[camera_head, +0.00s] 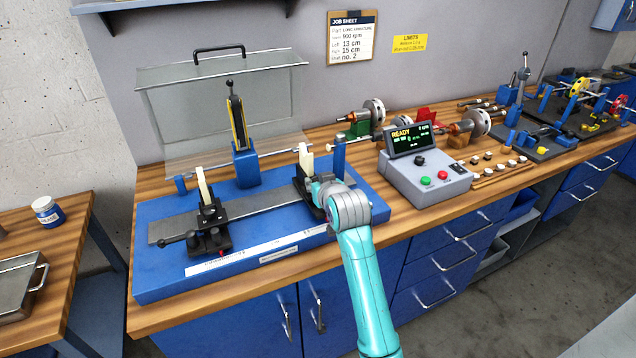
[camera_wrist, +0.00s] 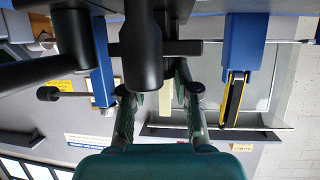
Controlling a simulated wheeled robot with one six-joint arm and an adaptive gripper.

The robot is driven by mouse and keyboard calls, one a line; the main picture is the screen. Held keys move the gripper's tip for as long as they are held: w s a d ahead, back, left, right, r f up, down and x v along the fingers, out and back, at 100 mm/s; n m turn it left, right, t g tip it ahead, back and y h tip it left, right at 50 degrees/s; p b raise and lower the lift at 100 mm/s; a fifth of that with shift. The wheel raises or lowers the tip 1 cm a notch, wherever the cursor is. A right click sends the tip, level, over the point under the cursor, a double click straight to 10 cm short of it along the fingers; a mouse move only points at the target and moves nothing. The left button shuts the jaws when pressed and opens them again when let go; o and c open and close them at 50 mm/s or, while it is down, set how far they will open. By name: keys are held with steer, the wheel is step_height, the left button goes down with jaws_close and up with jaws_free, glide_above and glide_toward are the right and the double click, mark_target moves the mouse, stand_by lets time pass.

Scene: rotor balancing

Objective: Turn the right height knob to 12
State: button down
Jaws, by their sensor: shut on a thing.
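The right stand (camera_head: 302,183) is a black block with a cream upright post (camera_head: 309,161) on the blue balancing bench (camera_head: 160,277). My gripper (camera_head: 321,190) is at the front right of this stand, shut on a dark part of it, apparently the right height knob. The knob is hidden by my gripper in the head view. In the wrist view my fingers (camera_wrist: 158,88) reach in at the black parts of the stand, close to a thick black cylinder (camera_wrist: 141,45). No knob reading is legible. The left stand (camera_head: 209,217) has a matching cream post and black lever.
A clear guard (camera_head: 200,75) with a black handle stands behind the bench. A blue post (camera_head: 339,155) rises just behind my gripper. A grey control box (camera_head: 425,180) reading READY stands to the right, with rotors behind it.

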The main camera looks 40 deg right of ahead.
steer(key=shift+w+a+m+g+h, duration=0.15)
steer(key=shift+m+g+h, duration=0.55)
steer(key=shift+m+h, duration=0.35)
steer(key=shift+m, duration=0.25)
steer(key=c, duration=0.8)
jaws_free()
steer(key=shift+c, duration=0.2)
steer(key=shift+a, duration=0.1)
steer(key=v, duration=1.2)
